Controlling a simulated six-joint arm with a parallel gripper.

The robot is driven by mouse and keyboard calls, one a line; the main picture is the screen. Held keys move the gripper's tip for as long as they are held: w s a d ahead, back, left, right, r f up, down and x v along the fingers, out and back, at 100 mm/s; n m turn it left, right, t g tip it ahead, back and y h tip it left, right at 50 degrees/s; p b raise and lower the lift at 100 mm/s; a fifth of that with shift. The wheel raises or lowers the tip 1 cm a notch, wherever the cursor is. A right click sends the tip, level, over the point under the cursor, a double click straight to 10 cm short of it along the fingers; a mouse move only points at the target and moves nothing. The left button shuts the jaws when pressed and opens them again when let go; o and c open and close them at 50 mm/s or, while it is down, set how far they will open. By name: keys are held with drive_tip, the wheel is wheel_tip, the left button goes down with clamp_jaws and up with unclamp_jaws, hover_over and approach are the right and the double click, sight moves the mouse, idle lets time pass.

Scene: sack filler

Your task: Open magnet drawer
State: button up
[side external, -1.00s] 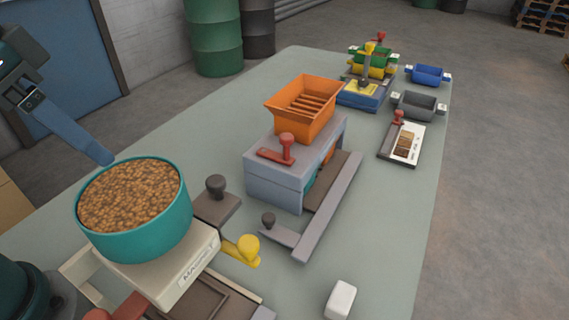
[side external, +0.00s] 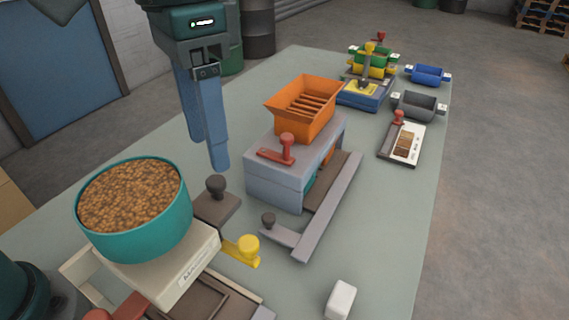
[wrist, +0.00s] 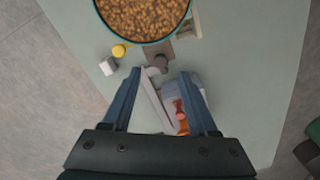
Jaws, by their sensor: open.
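A cream housing (side external: 197,268) with a label, partly legible a second ago as starting "MA", stands under a teal bowl of brown pellets (side external: 130,195). A dark plate with a dark round knob (side external: 216,187) sticks out from its far side. The knob also shows in the wrist view (wrist: 162,62). A yellow knob (side external: 248,247) sits at its right side. I cannot tell for certain which part is the magnet drawer. My gripper (side external: 209,154) is open and empty, fingers pointing down, above and just beyond the dark knob. In the wrist view its fingertips (wrist: 160,78) are spread, with the dark knob slightly ahead.
A grey stand with an orange hopper (side external: 304,105) and red handle (side external: 287,150) is close to the right. A grey bar with a small dark knob (side external: 268,220) extends in front of it. A white block (side external: 341,300) lies at the front. Small blue and grey bins stand farther back.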

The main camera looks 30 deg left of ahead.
sight(215, 179)
drive_tip(key=shift+f, duration=2.4)
clamp_jaws()
